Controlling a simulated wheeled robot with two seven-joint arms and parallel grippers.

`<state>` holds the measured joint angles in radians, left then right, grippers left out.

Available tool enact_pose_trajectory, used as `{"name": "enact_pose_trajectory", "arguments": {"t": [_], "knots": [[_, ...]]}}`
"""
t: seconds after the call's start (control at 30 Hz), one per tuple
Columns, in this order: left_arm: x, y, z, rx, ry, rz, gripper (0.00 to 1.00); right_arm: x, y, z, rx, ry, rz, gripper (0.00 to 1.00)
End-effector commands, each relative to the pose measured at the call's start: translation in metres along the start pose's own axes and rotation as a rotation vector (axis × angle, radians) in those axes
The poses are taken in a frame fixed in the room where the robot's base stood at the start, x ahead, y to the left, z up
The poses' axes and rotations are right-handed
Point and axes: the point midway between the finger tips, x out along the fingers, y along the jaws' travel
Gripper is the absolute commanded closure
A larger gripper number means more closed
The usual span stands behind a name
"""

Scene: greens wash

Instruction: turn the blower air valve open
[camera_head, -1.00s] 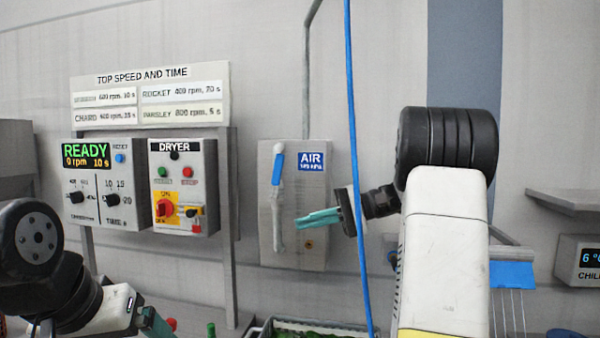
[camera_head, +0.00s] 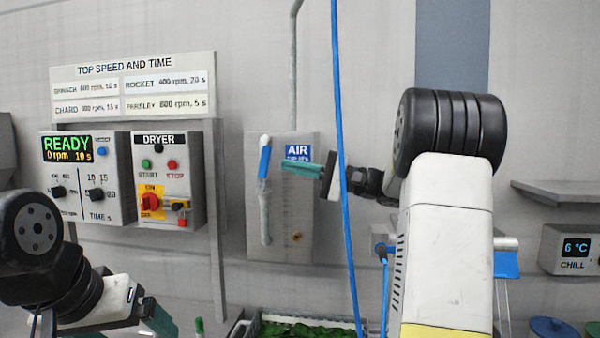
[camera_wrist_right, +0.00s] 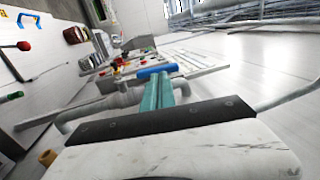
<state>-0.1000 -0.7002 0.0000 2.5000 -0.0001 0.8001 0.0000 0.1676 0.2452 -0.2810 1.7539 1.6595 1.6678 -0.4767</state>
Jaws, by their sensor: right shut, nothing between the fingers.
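The blower air valve is a blue lever handle (camera_head: 265,160) on a grey pipe (camera_head: 265,215), mounted on a grey wall panel beside a blue AIR label (camera_head: 298,151). The handle stands nearly upright, along the pipe. My right gripper (camera_head: 285,168) has its teal fingers shut and empty, pointing left just right of the handle at the height of its lower half. In the right wrist view the blue handle (camera_wrist_right: 157,70) lies just beyond the fingertips (camera_wrist_right: 160,78); I cannot tell whether they touch. My left gripper (camera_head: 160,320) is low at the left, its fingers partly cut off.
A blue hose (camera_head: 339,180) hangs in front of my right wrist. The dryer box (camera_head: 176,180) and the speed panel (camera_head: 88,180) are left of the valve. A crate of greens (camera_head: 300,329) stands below. A chill unit (camera_head: 570,250) is at the right.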

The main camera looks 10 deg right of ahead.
Motion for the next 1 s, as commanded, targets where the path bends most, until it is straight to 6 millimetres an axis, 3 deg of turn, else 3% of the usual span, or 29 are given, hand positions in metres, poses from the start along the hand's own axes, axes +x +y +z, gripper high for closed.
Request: {"name": "enact_pose_trajectory", "arguments": {"t": [0.23,0.67,1.0], "knots": [[0.000,0.000,0.000,0.000,0.000,0.000,0.10,0.027,0.000,0.000,0.000,-0.001,0.000,1.00],[0.000,0.000,0.000,0.000,0.000,0.000,0.10,0.031,-0.001,0.000,0.000,0.000,0.005,1.00],[0.000,0.000,0.000,0.000,0.000,0.000,0.10,0.047,-0.003,0.000,0.000,0.000,0.109,1.00]]}}
